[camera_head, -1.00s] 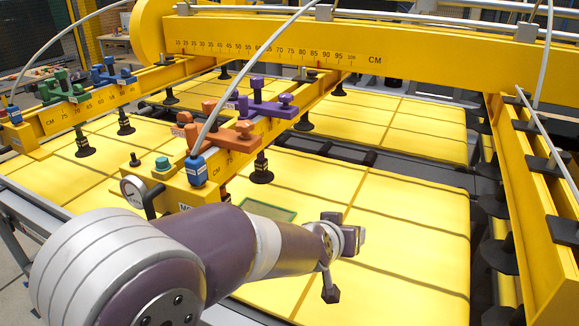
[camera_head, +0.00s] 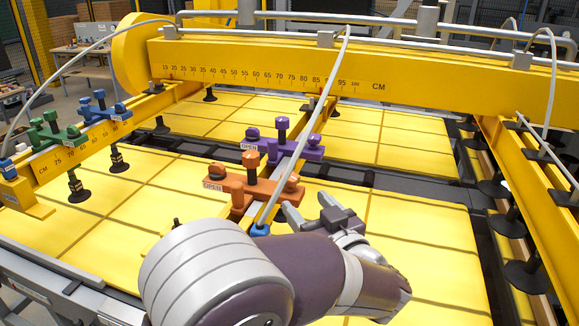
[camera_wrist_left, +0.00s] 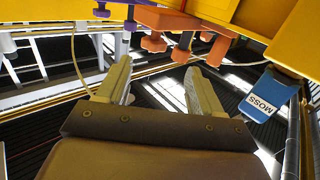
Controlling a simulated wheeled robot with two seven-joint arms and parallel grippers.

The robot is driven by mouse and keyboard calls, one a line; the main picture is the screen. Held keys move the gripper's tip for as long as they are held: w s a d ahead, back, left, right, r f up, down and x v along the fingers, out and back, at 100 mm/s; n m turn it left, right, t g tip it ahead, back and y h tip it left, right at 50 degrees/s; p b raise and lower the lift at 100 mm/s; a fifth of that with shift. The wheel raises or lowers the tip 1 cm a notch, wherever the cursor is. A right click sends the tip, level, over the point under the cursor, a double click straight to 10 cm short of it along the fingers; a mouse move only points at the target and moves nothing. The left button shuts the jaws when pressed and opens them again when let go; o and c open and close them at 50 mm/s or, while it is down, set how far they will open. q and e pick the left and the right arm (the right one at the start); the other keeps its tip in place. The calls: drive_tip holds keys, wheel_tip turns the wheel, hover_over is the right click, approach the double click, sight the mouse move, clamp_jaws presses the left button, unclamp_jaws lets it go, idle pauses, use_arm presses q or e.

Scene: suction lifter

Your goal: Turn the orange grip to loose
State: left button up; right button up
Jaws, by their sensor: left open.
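The orange grip (camera_head: 246,190) sits on a yellow beam of the lifter, with upright orange knobs and a white label reading OPEN at its left end. It also shows at the top of the left wrist view (camera_wrist_left: 168,20), with its knobs hanging toward the picture's middle. My left gripper (camera_head: 308,206) is open and empty, just right of the orange grip and apart from it. In the left wrist view its two fingers (camera_wrist_left: 158,70) are spread below the orange knobs, with nothing between them. My right gripper is not in view.
A purple grip (camera_head: 285,145) sits behind the orange one on the same beam. A blue cap (camera_head: 260,230) with a pale hose stands at the beam's near end; the hose crosses close to my gripper. Green (camera_head: 50,133) and blue (camera_head: 100,108) grips are on the left beam.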

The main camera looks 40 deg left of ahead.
sight(287, 172)
use_arm(q)
drive_tip(key=p+x, duration=0.1)
drive_tip(key=x, duration=0.2)
drive_tip(key=p+x, duration=0.1)
drive_tip(key=x, duration=0.3)
drive_tip(key=p+x, duration=0.2)
drive_tip(key=x, duration=0.2)
drive_tip(key=shift+w+r, duration=0.15)
drive_tip(key=shift+r, duration=0.2)
drive_tip(key=shift+w+a, duration=0.1)
drive_tip(key=shift+w, duration=0.4)
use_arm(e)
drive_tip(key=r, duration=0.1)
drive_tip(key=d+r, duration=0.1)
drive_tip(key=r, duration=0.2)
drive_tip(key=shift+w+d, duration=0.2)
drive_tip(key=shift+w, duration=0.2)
use_arm(q)
drive_tip(key=shift+s, duration=0.1)
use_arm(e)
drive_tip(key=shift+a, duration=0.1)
use_arm(q)
drive_tip(key=shift+a+f, duration=0.1)
drive_tip(key=c, duration=1)
